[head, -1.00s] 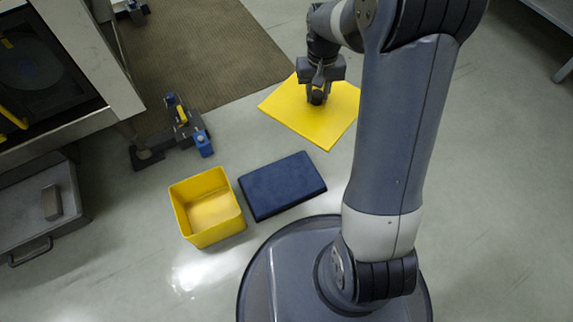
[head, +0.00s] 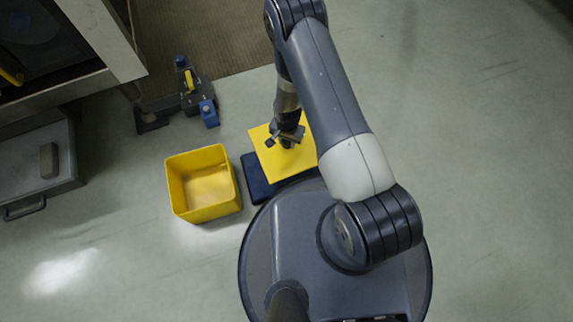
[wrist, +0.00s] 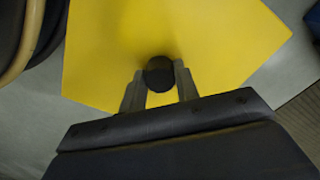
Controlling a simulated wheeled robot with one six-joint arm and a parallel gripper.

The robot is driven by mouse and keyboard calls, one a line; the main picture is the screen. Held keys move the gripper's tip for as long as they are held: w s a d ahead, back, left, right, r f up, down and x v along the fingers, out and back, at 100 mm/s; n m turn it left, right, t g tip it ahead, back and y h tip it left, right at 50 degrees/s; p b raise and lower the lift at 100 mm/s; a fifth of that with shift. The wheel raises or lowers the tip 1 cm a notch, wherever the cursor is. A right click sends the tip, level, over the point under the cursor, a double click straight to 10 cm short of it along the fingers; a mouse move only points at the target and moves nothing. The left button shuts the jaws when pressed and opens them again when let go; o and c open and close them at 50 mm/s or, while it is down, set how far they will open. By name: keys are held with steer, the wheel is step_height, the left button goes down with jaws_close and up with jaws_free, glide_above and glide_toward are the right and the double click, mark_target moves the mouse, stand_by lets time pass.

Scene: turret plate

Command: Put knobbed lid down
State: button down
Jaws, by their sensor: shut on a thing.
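The knobbed lid (head: 277,166) is a flat yellow square plate with a black knob. My gripper (head: 287,141) is shut on the knob at the lid's middle. In the wrist view the two fingers of my gripper (wrist: 159,86) stand either side of the round black knob (wrist: 160,73), with the yellow lid (wrist: 205,35) spread out beyond. In the head view the lid covers much of a dark blue flat slab (head: 256,183). I cannot tell whether the lid touches the slab or hangs above it.
An open yellow bin (head: 204,207) stands just left of the slab. A small dark fixture with blue and yellow parts (head: 196,98) is behind it. A grey case (head: 45,165) and a metal cabinet are at the left. The floor on the right is clear.

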mark_target(286, 156)
steer(key=shift+m, duration=0.3)
steer(key=f, duration=0.3)
steer(key=s+f+b, duration=0.1)
steer(key=f, duration=0.1)
steer(key=s+f+b, duration=0.1)
steer(key=f, duration=0.2)
steer(key=shift+s+a+f, duration=0.1)
steer(key=shift+a+f, duration=0.15)
steer(key=shift+f, duration=0.1)
steer(key=shift+f+b, duration=1)
steer(key=shift+f, duration=1.1)
steer(key=shift+f, duration=0.15)
steer(key=c, duration=1.1)
jaws_free()
steer(key=shift+o, duration=0.2)
step_height(286, 156, up, 12)
steer(key=p, duration=0.4)
